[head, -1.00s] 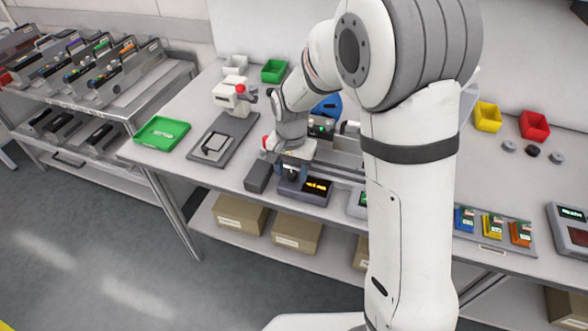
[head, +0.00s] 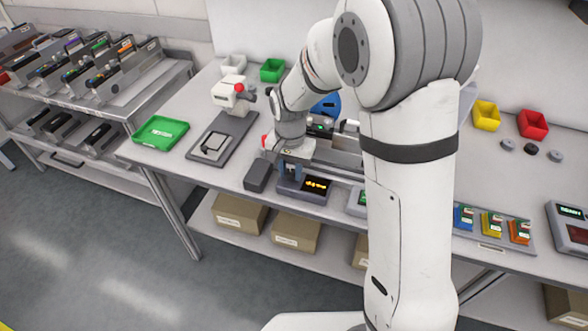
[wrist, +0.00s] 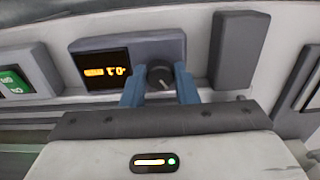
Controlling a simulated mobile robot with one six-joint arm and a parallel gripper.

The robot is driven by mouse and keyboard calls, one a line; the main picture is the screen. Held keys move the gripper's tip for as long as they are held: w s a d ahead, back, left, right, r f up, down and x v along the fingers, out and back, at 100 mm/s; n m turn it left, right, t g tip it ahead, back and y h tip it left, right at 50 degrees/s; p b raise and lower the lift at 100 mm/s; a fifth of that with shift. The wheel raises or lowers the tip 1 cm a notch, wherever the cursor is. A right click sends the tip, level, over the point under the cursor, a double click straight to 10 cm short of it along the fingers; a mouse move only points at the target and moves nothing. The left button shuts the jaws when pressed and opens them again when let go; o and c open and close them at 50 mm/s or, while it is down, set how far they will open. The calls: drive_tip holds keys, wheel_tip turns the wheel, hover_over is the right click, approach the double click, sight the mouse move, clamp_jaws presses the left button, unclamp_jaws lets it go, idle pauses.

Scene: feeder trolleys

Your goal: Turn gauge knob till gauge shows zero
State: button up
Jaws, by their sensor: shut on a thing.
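The gauge is a dark grey box (head: 303,192) near the front edge of the bench, with a black display (head: 317,186) lit in amber. In the wrist view the display (wrist: 103,71) is upside down and seems to read about -0.1 mm, but the digits are small. The round dark knob (wrist: 160,75) with a pale pointer line sits beside the display. My gripper (wrist: 159,82) has its blue fingers on either side of the knob and is shut on it. In the head view my gripper (head: 290,170) hides the knob.
A dark grey block (head: 258,176) stands close beside the gauge. A device with a green screen (head: 361,200) is on its other side. A green tray (head: 160,133) and a grey plate (head: 213,145) lie farther left on the bench.

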sight(291, 173)
drive_tip(key=shift+s+d+f+n+b, duration=0.1)
drive_tip(key=shift+n+b, duration=0.55)
drive_tip(key=shift+n, duration=2.05)
drive_tip(key=o, duration=1)
drive_tip(key=shift+r, duration=0.45)
wheel_tip(291, 173, up, 7)
drive_tip(key=shift+r, duration=0.1)
